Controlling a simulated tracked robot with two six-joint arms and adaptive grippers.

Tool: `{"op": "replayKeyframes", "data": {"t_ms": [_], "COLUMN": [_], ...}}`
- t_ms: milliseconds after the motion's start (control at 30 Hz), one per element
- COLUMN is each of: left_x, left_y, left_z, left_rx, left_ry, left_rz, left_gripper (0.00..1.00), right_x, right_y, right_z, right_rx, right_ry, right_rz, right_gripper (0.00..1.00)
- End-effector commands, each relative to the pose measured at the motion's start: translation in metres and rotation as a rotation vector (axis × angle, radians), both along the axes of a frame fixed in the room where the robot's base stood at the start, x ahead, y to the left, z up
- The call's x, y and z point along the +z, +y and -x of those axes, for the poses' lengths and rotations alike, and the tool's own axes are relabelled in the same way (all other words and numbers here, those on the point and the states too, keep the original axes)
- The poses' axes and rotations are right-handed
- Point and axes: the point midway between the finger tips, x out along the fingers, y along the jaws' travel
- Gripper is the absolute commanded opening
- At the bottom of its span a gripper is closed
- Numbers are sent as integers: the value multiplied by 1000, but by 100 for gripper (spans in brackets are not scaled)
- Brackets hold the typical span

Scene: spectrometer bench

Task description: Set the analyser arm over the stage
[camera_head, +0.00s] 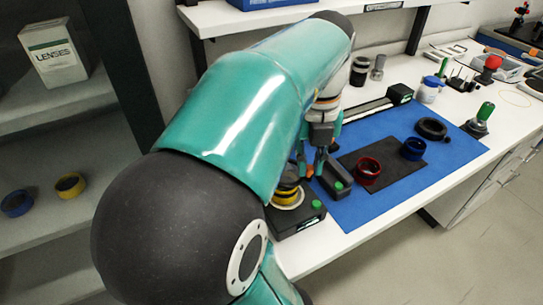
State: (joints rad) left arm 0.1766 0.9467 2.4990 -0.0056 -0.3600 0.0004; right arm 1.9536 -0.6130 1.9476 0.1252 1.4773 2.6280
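My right gripper (312,165) points down at the near left edge of the blue mat, just above a small orange part. Its two fingers look apart. A dark instrument base (297,217) with a green button stands below it at the bench's front edge. A round stage with yellow and pale rings (287,196) sits on that base, partly behind my arm. A black block with a green button (335,181) lies just right of the fingers. I cannot tell which part is the analyser arm. My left gripper is not in view.
The blue mat (375,206) carries a dark plate with a red ring (367,171) and a blue ring (412,149). A black ring (431,128) and a long rail (365,109) lie farther back. A lens box (54,53) is on the left shelf. My large teal arm hides the middle.

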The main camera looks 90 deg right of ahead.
Motion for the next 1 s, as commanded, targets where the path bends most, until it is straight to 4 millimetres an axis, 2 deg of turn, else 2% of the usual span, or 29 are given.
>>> {"op": "replayKeyframes", "data": {"t_ms": [33,167,567,767,1000], "left_x": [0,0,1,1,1], "left_y": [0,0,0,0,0], "left_z": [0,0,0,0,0], "left_rx": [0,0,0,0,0], "left_ry": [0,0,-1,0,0], "left_rz": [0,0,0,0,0], "left_gripper": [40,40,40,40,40], "right_x": [0,0,4,29,76], "right_y": [1,1,0,-1,-1], "right_z": [-1,-2,-2,-3,-4], "right_rx": [4,6,5,5,4], "right_ry": [-2,-4,-4,-2,-1], "right_rz": [-2,-3,-2,3,2], "right_gripper": [20,42,42,42,42]}}
